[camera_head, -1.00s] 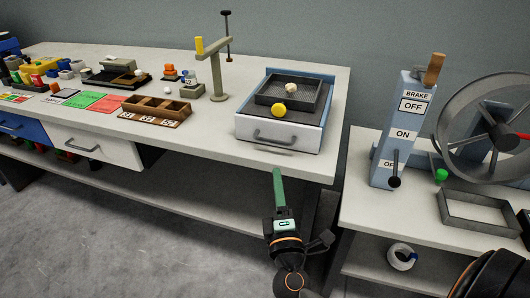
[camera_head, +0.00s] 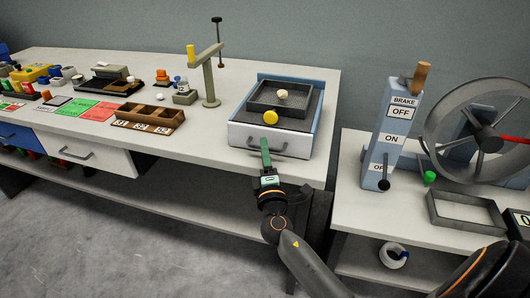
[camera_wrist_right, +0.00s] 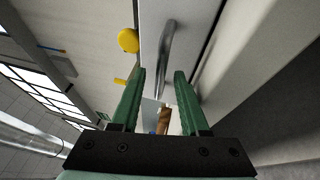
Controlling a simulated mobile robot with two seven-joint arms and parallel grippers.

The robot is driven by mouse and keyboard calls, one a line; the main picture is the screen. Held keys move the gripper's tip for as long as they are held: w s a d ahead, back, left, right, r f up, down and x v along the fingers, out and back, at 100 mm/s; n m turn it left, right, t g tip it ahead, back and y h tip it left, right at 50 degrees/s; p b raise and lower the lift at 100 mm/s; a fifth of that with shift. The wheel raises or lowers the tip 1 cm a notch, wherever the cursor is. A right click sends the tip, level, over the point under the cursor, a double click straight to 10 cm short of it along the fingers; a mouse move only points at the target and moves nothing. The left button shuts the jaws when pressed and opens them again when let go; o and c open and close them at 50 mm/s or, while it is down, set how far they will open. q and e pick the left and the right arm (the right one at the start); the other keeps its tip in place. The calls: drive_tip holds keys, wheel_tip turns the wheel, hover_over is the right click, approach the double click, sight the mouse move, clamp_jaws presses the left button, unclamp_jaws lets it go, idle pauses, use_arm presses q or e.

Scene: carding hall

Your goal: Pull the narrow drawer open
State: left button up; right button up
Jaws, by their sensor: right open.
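A drawer with a pale front (camera_head: 292,146) and blue sides stands on the long table, closed as far as I can see. Its grey bar handle (camera_wrist_right: 167,45) shows in the right wrist view. My right gripper (camera_head: 265,142) is at the front of this drawer in the head view, with green fingers that hide most of the handle there. In the wrist view the right gripper (camera_wrist_right: 157,78) is open, and the handle's near end lies between its fingertips. I cannot tell whether they touch. My left gripper is not in view.
A dark mesh tray (camera_head: 262,98) on the drawer unit holds a white ball, and a yellow knob (camera_head: 270,118) sits at its front. A wooden compartment box (camera_head: 150,117) and a post stand (camera_head: 208,85) are to the left. A brake lever post (camera_head: 390,140) and a wheel (camera_head: 432,120) are right.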

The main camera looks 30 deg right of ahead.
clamp_jaws()
idle(1.4)
